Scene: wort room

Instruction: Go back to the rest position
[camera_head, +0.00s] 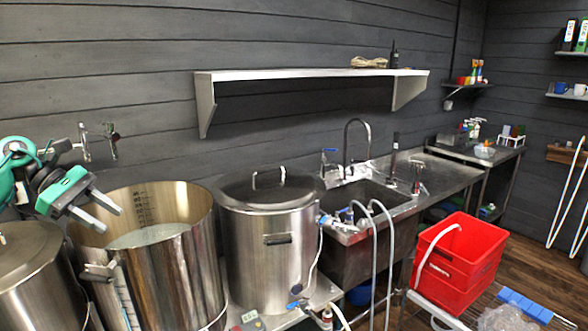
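My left gripper (110,217), green and grey with dark fingers, reaches in from the left. Its two fingers are apart with nothing between them. My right gripper is not in view.
A lidded steel kettle (270,240) stands right of the open one, and another steel vessel (35,275) at far left. A sink (355,200), a wall shelf (310,73) and a red crate (460,255) lie to the right.

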